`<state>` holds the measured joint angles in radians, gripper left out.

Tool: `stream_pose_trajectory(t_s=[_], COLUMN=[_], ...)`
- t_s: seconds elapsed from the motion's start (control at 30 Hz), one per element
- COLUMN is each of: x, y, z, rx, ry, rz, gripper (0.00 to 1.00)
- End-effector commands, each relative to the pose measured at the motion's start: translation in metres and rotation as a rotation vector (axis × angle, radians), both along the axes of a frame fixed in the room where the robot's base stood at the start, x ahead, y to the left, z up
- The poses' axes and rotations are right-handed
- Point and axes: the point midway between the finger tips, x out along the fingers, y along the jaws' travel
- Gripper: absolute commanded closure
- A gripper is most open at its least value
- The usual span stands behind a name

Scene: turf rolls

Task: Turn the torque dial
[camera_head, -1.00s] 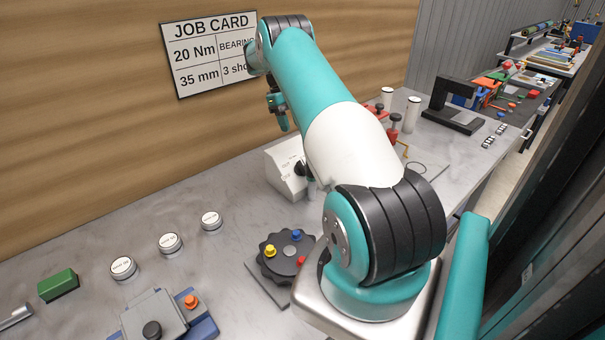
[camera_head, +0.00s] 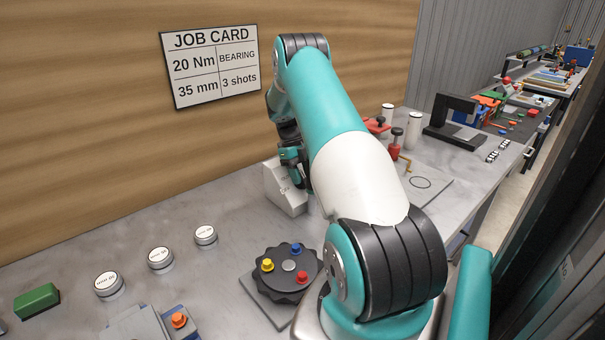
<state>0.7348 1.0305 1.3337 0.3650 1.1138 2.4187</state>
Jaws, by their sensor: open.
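A white box with a sloped face (camera_head: 279,192) stands on the bench near the wooden wall. Its dial is hidden behind my gripper and arm. My gripper (camera_head: 294,177) is in front of the upper part of this box, with its fingers small and partly covered by my arm. It looks empty and open. I cannot tell whether it touches the dial. The job card (camera_head: 210,66) on the wall reads 20 Nm, BEARING, 35 mm and 3 shots.
A black rotary plate (camera_head: 289,283) with coloured knobs sits in front of the box. Three round white-topped pieces (camera_head: 160,259) and a green block (camera_head: 37,300) lie to the left. Red clamps (camera_head: 396,141) and a black frame (camera_head: 455,124) stand to the right.

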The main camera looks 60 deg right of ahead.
Motion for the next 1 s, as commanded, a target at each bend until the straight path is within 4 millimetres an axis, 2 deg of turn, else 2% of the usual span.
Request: stream_pose_trajectory(t_s=[0.27,0.4,0.47,0.67,1.0], x=[-0.001,-0.001,-0.001,0.000,0.000], y=[0.000,0.000,0.000,-0.001,-0.004], z=[-0.002,-0.002,-0.002,-0.004,-0.010], rx=[0.000,0.000,0.000,0.008,0.125], ry=[0.000,0.000,0.000,-0.007,-0.053], rz=[0.000,0.000,0.000,-0.011,-0.152], gripper=[0.57,0.90,1.00,1.00,1.00])
